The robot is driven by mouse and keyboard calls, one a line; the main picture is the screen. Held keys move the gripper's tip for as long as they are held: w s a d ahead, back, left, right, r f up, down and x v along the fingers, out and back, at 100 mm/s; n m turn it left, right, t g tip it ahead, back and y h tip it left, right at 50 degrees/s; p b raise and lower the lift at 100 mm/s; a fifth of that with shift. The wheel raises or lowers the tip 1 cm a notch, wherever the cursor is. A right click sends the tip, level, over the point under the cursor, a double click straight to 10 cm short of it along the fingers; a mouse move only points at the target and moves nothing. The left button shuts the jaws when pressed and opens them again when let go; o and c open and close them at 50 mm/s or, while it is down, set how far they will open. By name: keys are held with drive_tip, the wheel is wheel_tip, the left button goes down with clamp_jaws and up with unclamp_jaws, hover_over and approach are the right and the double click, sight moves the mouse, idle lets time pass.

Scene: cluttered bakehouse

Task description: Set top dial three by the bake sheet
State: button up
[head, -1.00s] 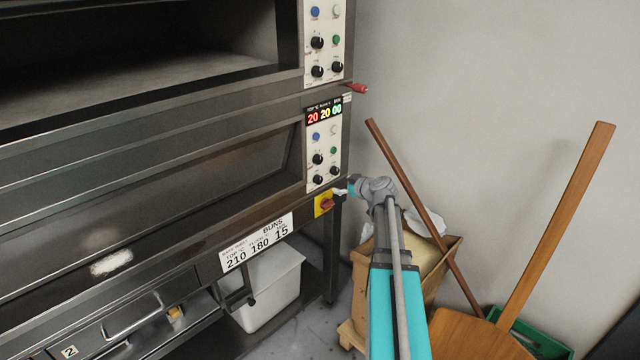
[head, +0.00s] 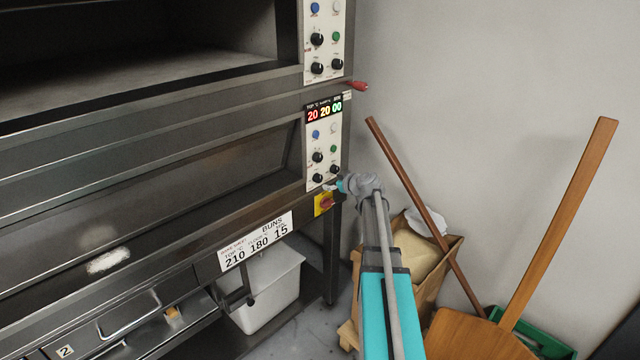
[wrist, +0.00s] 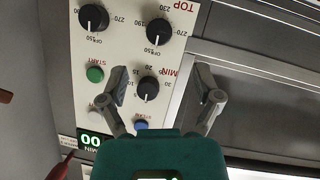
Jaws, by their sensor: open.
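The bake sheet (head: 256,242) is a white card on the oven front reading BUNS, 210 180 15. Above it is a control panel (head: 311,140) with a display (head: 324,113) showing 20 20 00. Its lower left dial (head: 318,178) is the one marked TOP in the wrist view (wrist: 158,32), where the panel appears upside down. A second dial (wrist: 93,18) is beside it, and a minutes dial (wrist: 148,89) is between my fingers in the picture. My gripper (wrist: 161,82) is open and empty, facing the panel; contact is not visible.
A yellow and red switch (head: 323,204) is just below my gripper. A red handle (head: 356,87) juts out above. A wooden peel (head: 560,225), a pole (head: 420,205) and a wooden bin (head: 438,268) stand right of the oven. A white tub (head: 268,290) is underneath.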

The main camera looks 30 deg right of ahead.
sight(320, 179)
drive_tip(key=b+x, duration=0.2)
drive_tip(key=x, duration=0.6)
drive_tip(key=shift+w, duration=0.15)
clamp_jaws()
idle(0.3)
